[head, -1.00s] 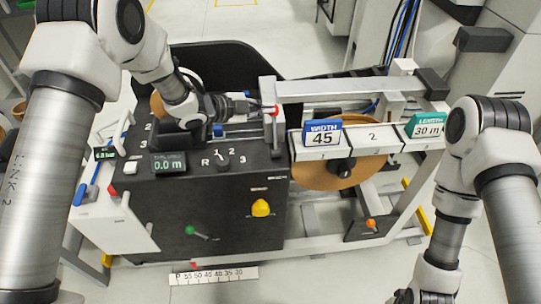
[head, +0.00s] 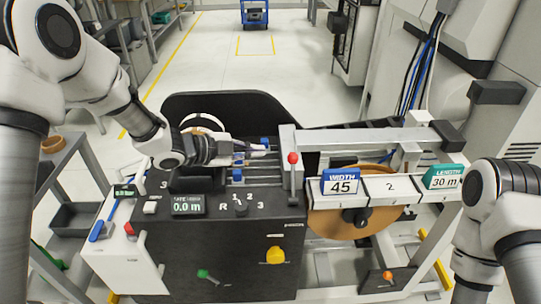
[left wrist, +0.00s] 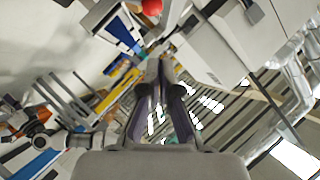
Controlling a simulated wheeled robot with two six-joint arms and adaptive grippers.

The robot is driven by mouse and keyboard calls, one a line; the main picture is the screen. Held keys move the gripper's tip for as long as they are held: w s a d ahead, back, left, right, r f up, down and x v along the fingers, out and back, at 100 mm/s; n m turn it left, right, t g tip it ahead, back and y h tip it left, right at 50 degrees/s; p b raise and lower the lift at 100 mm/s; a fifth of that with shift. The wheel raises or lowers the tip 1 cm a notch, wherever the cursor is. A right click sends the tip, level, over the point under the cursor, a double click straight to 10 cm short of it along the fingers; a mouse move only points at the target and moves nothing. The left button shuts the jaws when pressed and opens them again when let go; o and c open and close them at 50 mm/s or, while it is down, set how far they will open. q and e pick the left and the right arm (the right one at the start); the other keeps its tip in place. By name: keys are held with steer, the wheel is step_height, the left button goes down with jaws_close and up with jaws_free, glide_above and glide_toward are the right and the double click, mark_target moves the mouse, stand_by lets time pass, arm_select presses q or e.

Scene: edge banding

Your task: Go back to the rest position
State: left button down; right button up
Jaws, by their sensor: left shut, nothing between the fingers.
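My left gripper (head: 264,152) reaches in from the left over the top of the black machine (head: 240,255). Its fingers are shut with nothing between them. In the head view the fingertips show just left of the red-knobbed lever (head: 293,158), with a small gap in the picture. In the left wrist view the two dark fingers (left wrist: 157,72) come together, and the red knob (left wrist: 152,6) is at the top edge, beyond the tips. My right arm shows at the right edge of the head view; its gripper is out of the picture.
A grey beam (head: 360,141) runs right from the lever. Below it are the blue width card (head: 340,182), the green length card (head: 444,177) and a brown roll (head: 340,225). A grey shelf (head: 65,170) stands at left. The floor behind is open.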

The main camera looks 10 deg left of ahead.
arm_select(q)
steer(key=s+f+n+g+y, duration=0.2)
steer(key=s+f+n, duration=0.2)
steer(key=s+f, duration=0.7)
steer(key=s+f+n+g+y, duration=0.15)
steer(key=s+f+n, duration=0.4)
steer(key=f, duration=1.05)
steer(key=s+a+f+n+g+y, duration=0.1)
steer(key=s+a+n+y, duration=0.1)
steer(key=s, duration=0.5)
steer(key=s+a+f+n+g+y, duration=0.2)
steer(key=s+a+n, duration=0.2)
steer(key=s, duration=0.3)
steer(key=s+a+f+n+g+y, duration=0.2)
steer(key=s+a+n, duration=0.1)
steer(key=s+n, duration=0.2)
steer(key=shift+s+y, duration=0.35)
steer(key=shift+s, duration=0.65)
